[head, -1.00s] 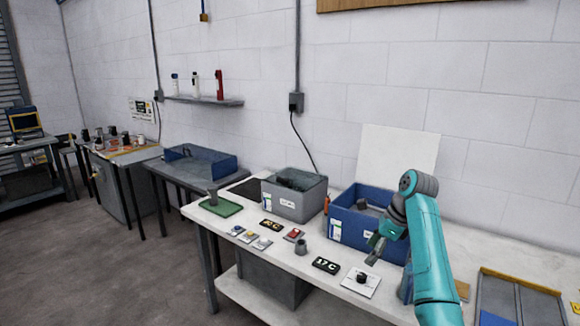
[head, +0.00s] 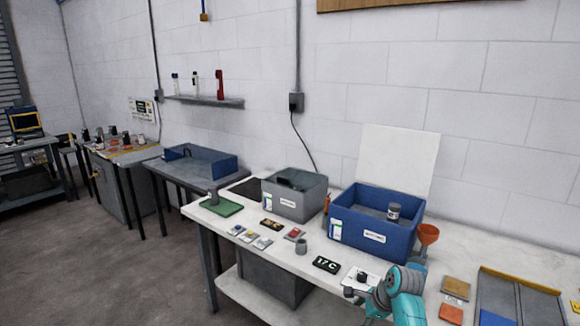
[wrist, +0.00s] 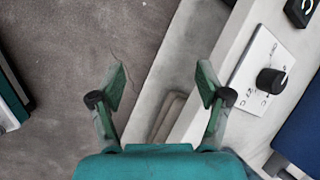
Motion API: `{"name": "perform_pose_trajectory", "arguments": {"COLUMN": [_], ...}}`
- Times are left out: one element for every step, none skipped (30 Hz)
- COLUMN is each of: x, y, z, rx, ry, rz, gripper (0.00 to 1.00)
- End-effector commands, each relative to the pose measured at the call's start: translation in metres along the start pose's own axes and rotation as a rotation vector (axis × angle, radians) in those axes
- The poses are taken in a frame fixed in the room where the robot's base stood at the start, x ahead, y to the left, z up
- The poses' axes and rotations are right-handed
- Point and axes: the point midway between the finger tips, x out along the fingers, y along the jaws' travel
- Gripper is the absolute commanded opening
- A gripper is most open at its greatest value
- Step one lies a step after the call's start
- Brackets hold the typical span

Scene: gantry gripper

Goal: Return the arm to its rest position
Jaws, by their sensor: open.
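My arm (head: 398,292) is folded low at the front edge of the white workbench, at the bottom right of the head view. My gripper (wrist: 162,88) shows in the wrist view with its two green fingers spread apart and nothing between them. It points down over the bench's front edge and the grey floor (wrist: 75,60). In the head view the fingers are hidden behind or below the arm.
A white plate with a black knob (wrist: 270,80) lies right of the fingers. Open floor lies left.

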Motion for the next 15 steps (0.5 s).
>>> {"name": "perform_pose_trajectory", "arguments": {"x": [0.016, 0.024, 0.033, 0.04, 0.046, 0.055, 0.06, 0.066, 0.072, 0.076, 0.08, 0.085, 0.089, 0.091, 0.095], "y": [0.018, 0.027, 0.038, 0.048, 0.057, 0.069, 0.078, 0.088, 0.101, 0.11, 0.119, 0.132, 0.142, 0.152, 0.166], "z": [-0.005, -0.008, -0.011, -0.013, -0.016, -0.019, -0.021, -0.023, -0.026, -0.028, -0.03, -0.033, -0.035, -0.036, -0.039], "rx": [-0.027, -0.046, -0.073, -0.091, -0.112, -0.138, -0.159, -0.178, -0.205, -0.227, -0.247, -0.275, -0.295, -0.317, -0.345], "ry": [0.006, 0.011, 0.016, 0.021, 0.026, 0.034, 0.041, 0.047, 0.056, 0.062, 0.07, 0.08, 0.089, 0.097, 0.108], "rz": [-0.015, -0.028, -0.046, -0.058, -0.071, -0.088, -0.1, -0.112, -0.128, -0.141, -0.153, -0.169, -0.179, -0.191, -0.205], "gripper": [0.77, 0.77, 0.77, 0.77, 0.77, 0.77, 0.77, 0.77, 0.77, 0.77, 0.77, 0.77, 0.77, 0.77, 0.77]}}
